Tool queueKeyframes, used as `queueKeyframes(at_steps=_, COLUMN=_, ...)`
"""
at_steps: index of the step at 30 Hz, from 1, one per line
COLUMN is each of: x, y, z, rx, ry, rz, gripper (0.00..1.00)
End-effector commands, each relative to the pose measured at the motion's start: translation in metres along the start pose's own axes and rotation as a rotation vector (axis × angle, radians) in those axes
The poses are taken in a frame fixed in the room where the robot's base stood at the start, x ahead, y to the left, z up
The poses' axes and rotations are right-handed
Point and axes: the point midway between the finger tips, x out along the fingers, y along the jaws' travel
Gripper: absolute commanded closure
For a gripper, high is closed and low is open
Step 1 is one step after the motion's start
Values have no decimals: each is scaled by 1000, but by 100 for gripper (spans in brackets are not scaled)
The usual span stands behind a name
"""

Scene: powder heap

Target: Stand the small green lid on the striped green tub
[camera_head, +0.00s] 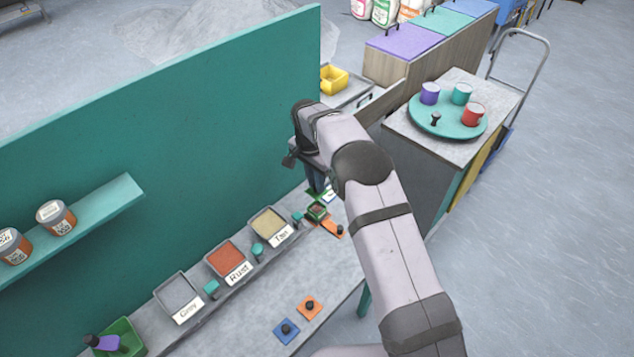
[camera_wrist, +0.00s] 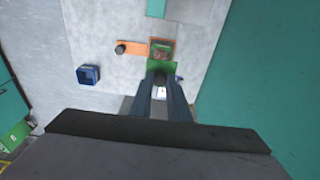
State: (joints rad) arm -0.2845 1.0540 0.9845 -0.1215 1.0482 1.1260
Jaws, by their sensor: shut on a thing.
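My gripper (camera_wrist: 160,86) is shut on the dark knob of the small green lid (camera_wrist: 160,66), seen in the wrist view. The lid hangs level or nearly so, just at the near edge of a small square tub (camera_wrist: 162,49) with reddish-brown contents. I cannot tell whether the lid touches the tub. My wrist hides much of the lid in the head view.
An orange lid with a black knob (camera_head: 333,229) lies beside the tub. A blue tub (camera_wrist: 88,74) stands apart. Powder trays labelled Tan (camera_head: 268,222), Rust (camera_head: 226,260) and Grey (camera_head: 178,296) line the teal panel (camera_head: 160,110). Blue (camera_head: 286,330) and orange (camera_head: 310,306) lids lie nearer.

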Motion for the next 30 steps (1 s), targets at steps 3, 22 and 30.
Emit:
queueKeyframes(at_steps=3, x=4, y=0, z=0, rx=0, ry=0, rz=0, gripper=100)
queueKeyframes(at_steps=22, x=50, y=1, z=6, rx=1, ry=0, rz=1, gripper=100)
queueKeyframes(at_steps=30, x=64, y=0, z=8, rx=1, ry=1, rz=0, gripper=100)
